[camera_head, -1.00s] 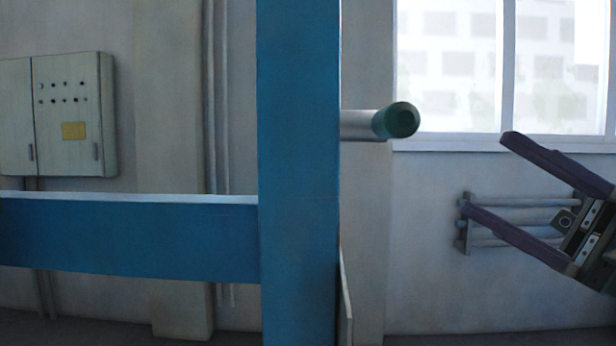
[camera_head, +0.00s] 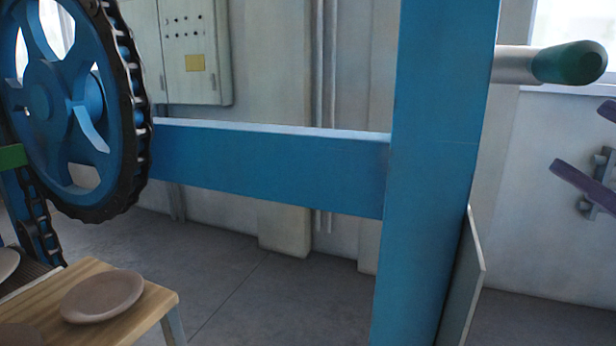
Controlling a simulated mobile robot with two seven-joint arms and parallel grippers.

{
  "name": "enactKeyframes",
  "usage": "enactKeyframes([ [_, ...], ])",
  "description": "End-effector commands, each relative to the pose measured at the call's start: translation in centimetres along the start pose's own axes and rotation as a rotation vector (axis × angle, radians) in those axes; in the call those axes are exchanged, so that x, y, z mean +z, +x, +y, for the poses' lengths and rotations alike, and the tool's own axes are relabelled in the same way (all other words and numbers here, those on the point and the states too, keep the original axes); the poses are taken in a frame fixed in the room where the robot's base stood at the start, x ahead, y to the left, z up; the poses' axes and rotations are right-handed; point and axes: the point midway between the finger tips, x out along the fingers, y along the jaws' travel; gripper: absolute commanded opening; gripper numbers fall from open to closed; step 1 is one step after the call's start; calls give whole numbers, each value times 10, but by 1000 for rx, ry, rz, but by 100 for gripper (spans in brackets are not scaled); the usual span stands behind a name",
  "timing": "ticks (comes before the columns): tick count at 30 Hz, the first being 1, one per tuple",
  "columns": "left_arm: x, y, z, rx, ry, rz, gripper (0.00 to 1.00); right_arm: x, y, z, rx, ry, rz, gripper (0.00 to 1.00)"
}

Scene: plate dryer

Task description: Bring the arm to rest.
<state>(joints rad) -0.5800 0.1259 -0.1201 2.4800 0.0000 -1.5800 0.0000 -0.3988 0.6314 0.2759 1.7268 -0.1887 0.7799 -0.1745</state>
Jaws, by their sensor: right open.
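My right gripper (camera_head: 578,135) is at the right edge of the head view. Its two dark purple fingers are spread apart, with nothing between them. The upper finger and the rest of the arm are mostly cut off by the frame edge. The gripper is below and to the right of a grey bar with a green grip (camera_head: 568,63), with a visible gap in the picture. My left gripper is not in view.
A blue frame has a thick post (camera_head: 433,180) and a crossbeam (camera_head: 270,165). A blue wheel with a black chain (camera_head: 132,80) stands at the left. A plate (camera_head: 102,296) lies on a wooden table (camera_head: 155,305). Open floor (camera_head: 270,300) shows between table and post.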

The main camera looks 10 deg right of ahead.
Motion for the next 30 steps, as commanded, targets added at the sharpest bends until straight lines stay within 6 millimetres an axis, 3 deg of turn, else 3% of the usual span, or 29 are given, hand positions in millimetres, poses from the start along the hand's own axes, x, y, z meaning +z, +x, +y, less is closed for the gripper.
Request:
enactKeyframes([
  [1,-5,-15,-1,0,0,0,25,4,9,0,-1,66,-111,63],
  [5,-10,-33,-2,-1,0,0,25,23,11,-24,-33,237,-417,63],
  [8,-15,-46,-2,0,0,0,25,27,1,-49,-78,375,-646,63],
  [11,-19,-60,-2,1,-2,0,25,18,-17,-75,-144,515,-871,63],
  [14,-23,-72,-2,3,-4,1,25,-4,-40,-99,-230,648,-1082,63],
  [18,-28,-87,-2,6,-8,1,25,-48,-74,-124,-367,801,-1328,63],
  [23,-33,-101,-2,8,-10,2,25,-107,-107,-134,-531,929,-1548,63],
  [26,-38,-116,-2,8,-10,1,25,-145,-121,-127,-629,984,-1657,63],
  [27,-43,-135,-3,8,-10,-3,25,-149,-112,-108,-621,976,-1651,63],
  [30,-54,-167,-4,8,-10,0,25,-161,-100,-81,-621,973,-1651,63],
])
